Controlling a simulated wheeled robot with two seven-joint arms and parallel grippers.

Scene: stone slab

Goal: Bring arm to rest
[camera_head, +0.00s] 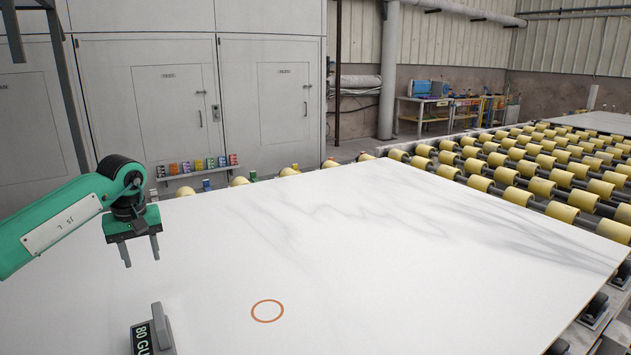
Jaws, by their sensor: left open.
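My left arm comes in from the left, green with a black wrist. My left gripper (141,250) is open and empty, its two grey fingers pointing down above the left part of the stone slab (390,245). The slab is white with grey veins. A grey block with a dark label reading "80 GU" (158,330) stands on the slab at the bottom left, below the gripper and apart from it. An orange ring mark (267,311) lies on the slab to the right of the block. My right gripper is not in view.
A roller conveyor with yellow rollers (520,170) runs behind and to the right of the slab. A small shelf of coloured items (197,166) is behind the slab's far left edge, before grey cabinets (170,100). A workbench (440,105) stands far back. Most of the slab is clear.

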